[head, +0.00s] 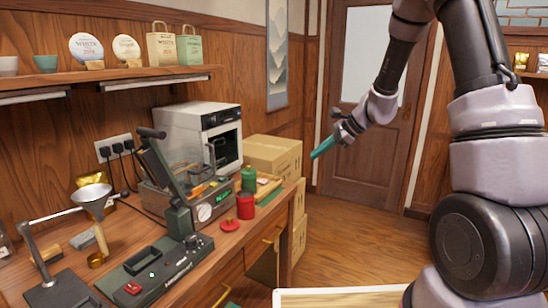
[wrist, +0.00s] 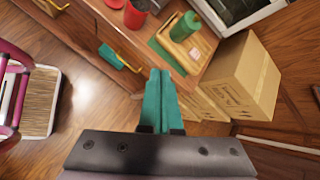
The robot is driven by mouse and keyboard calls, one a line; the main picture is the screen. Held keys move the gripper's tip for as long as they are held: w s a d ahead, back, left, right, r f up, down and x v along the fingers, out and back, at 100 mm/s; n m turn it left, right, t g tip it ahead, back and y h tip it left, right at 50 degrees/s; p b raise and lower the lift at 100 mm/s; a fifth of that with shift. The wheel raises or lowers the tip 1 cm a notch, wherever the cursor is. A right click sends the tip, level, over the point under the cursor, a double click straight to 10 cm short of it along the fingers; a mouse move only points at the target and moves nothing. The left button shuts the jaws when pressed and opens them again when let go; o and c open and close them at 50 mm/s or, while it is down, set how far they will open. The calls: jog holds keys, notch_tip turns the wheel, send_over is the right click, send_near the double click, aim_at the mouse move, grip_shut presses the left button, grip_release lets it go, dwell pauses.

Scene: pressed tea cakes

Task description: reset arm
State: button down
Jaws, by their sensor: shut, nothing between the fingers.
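My gripper (head: 322,148) hangs in the air to the right of the counter, in front of the door, in the head view. Its teal fingers are together and hold nothing. In the wrist view the shut fingers (wrist: 158,100) point toward the counter edge and the floor. My arm rises from the right of the head view and bends down to the gripper. The fingers touch nothing that I can see.
The wooden counter (head: 75,236) along the left holds a press machine (head: 180,190), a white oven (head: 205,135), a red canister (head: 245,206) and a green bottle (head: 249,178). Cardboard boxes (head: 272,155) stack beyond it. The floor (head: 350,240) before the door (head: 370,150) is clear.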

jog(key=s+d+r+n+t+h, duration=0.2)
jog(key=s+d+r+n, duration=0.3)
jog(key=s+r, duration=0.5)
jog(key=s+d+r+n+t+h, duration=0.1)
jog(key=s+d+r+n+h, duration=0.3)
jog(key=s+r+n, duration=0.3)
jog(key=s+d+r, duration=0.1)
jog(key=s+r, duration=0.3)
jog(key=s, duration=0.6)
jog(key=shift+s+t+h, duration=0.25)
jog(key=shift+t+h, duration=0.05)
jog(key=shift+t, duration=0.1)
